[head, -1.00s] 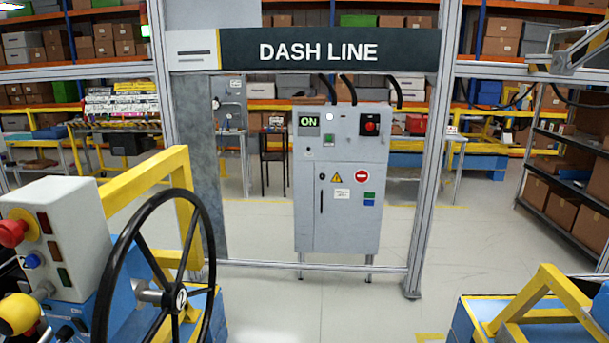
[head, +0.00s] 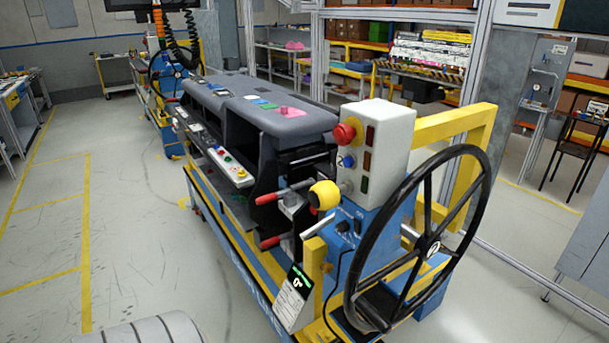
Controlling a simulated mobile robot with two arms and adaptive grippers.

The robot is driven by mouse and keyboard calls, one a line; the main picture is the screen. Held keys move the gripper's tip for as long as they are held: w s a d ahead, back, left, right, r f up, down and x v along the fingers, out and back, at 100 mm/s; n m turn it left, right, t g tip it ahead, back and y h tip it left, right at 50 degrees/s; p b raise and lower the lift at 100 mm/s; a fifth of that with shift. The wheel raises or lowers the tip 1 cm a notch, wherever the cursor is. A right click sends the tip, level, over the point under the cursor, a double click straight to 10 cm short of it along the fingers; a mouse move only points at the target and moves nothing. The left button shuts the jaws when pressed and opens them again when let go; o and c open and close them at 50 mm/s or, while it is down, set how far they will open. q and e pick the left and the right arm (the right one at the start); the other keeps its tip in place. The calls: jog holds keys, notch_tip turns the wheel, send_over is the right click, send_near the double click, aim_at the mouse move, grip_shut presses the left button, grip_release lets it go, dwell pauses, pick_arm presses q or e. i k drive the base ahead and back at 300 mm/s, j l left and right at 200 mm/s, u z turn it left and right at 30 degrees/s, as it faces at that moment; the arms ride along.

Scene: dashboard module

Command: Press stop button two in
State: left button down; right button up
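A red mushroom-shaped button (head: 343,133) with a yellow collar sits high on the left face of a white control box (head: 384,136). A blue knob (head: 348,162) is below it, and small red, orange and green panels run down the box's other edge. No label tells me whether the red button is stop button two. It stands out from the box; I cannot tell whether it is pressed. Neither of my grippers shows in the head view.
A large black handwheel (head: 430,250) stands right of the box. A yellow round knob (head: 325,194) and red-handled levers are at its left. A dark dashboard module (head: 262,104) rests on the blue-and-yellow cart behind.

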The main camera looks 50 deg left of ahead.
aim_at(339, 135)
jog(key=u, duration=1.7)
